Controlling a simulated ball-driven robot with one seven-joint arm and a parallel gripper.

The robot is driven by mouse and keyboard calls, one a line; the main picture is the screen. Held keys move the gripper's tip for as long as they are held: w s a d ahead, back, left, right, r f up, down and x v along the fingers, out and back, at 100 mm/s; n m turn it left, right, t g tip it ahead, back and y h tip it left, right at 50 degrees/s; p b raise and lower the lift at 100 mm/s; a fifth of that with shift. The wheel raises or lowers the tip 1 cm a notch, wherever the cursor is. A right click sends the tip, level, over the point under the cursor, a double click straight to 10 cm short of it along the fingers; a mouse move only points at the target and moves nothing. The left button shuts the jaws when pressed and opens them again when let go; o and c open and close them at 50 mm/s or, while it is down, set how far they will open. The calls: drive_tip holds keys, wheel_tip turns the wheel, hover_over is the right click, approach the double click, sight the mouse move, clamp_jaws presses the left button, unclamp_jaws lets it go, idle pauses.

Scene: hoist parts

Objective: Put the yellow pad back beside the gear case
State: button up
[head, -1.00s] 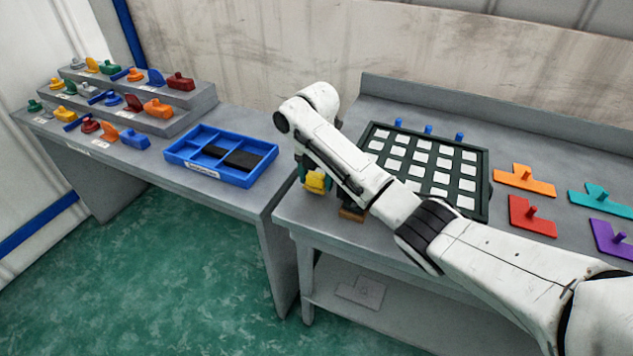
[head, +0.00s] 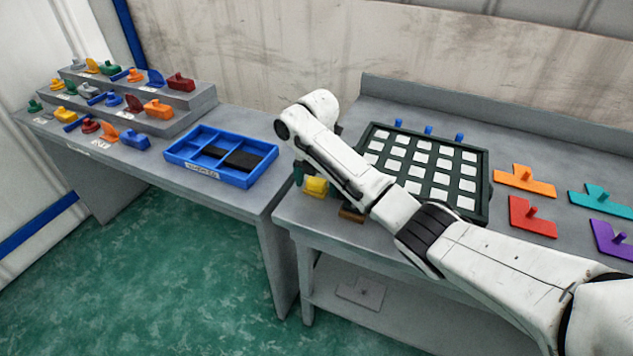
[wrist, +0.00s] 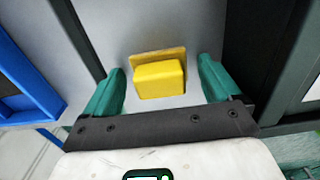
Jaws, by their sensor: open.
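A yellow block with a flat plate at its back, which looks like the yellow pad (wrist: 160,78), is between my gripper's green fingers in the wrist view. It also shows in the head view (head: 316,187), near the left end of the right table. My gripper (wrist: 160,72) is open, with a gap on either side of the block. In the head view my arm hides most of the gripper. I cannot tell which thing is the gear case; the small labels on the left steps are unreadable.
A blue divided tray (head: 180,156) with dark inserts stands on the left table. Stepped grey shelves (head: 205,97) behind it hold several coloured parts. A dark green grid board (head: 483,182), orange (head: 520,181) and red (head: 527,222) pieces lie on the right table. A gap separates the tables.

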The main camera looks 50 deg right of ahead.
sight(316, 180)
wheel_tip(316, 180, up, 12)
drive_tip(key=p, duration=0.4)
drive_tip(key=s+a+f+m+t+y, duration=0.15)
drive_tip(key=a+f+m, duration=0.5)
drive_tip(key=a, duration=0.85)
drive_tip(key=s+a+f+m+y, duration=0.1)
drive_tip(key=s+a+f+m, duration=0.3)
drive_tip(key=s+a+f, duration=0.4)
drive_tip(key=s+d+f+m+h, duration=0.1)
drive_tip(key=s+m, duration=0.5)
drive_tip(key=s, duration=0.6)
drive_tip(key=s+d+f+m+h, duration=0.1)
drive_tip(key=s+d+f+m, duration=0.2)
drive_tip(key=s, duration=1)
drive_tip(key=d+m, duration=0.1)
drive_tip(key=m, duration=0.2)
drive_tip(key=shift+s+d+h, duration=0.15)
drive_tip(key=shift+d+h, duration=0.2)
drive_tip(key=shift+g, duration=0.25)
